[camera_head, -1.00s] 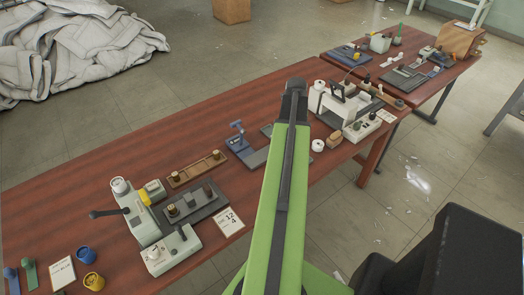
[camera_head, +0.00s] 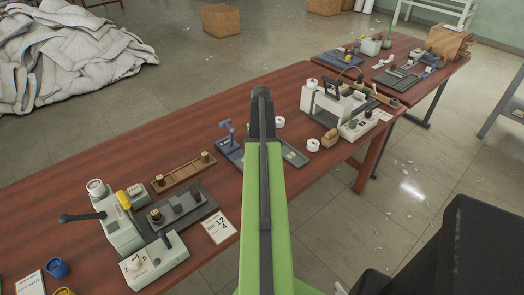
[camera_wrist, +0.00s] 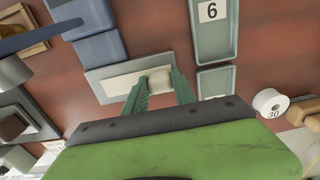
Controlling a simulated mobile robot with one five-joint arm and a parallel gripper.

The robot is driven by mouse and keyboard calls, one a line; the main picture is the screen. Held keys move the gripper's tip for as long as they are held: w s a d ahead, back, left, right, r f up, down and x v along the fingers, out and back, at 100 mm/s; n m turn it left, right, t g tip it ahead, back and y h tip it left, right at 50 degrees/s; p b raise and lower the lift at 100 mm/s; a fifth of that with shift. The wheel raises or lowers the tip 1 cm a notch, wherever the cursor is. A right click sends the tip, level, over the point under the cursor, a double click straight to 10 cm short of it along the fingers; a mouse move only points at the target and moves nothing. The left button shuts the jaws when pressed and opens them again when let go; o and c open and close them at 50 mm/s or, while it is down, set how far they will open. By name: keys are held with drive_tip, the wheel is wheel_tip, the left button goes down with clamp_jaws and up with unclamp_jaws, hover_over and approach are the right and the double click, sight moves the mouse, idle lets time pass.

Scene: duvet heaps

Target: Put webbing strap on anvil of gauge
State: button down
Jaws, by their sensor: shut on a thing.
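A blue block (camera_wrist: 100,46) stands beside that plate, upper left. A blue upright device on a base, likely the gauge (camera_head: 228,135), stands mid-table in the head view, left of my arm. Its anvil cannot be made out clearly. My arm hides the gripper and roll in the head view.
Shallow grey-green trays (camera_wrist: 212,38) lie right of the plate, one marked 6. A white spool (camera_wrist: 270,102) marked 30 is farther right. In the head view, a white machine (camera_head: 338,105) stands right and a pale lever machine (camera_head: 140,235) stands left on the brown table (camera_head: 95,150).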

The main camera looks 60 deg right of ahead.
drive_tip(key=shift+f, duration=0.1)
drive_tip(key=c, duration=1.5)
unclamp_jaws()
drive_tip(key=o, duration=0.5)
drive_tip(key=shift+c, duration=0.2)
wheel_tip(320, 180, up, 12)
drive_tip(key=p, duration=1.2)
drive_tip(key=shift+r, duration=0.2)
drive_tip(key=shift+f, duration=0.1)
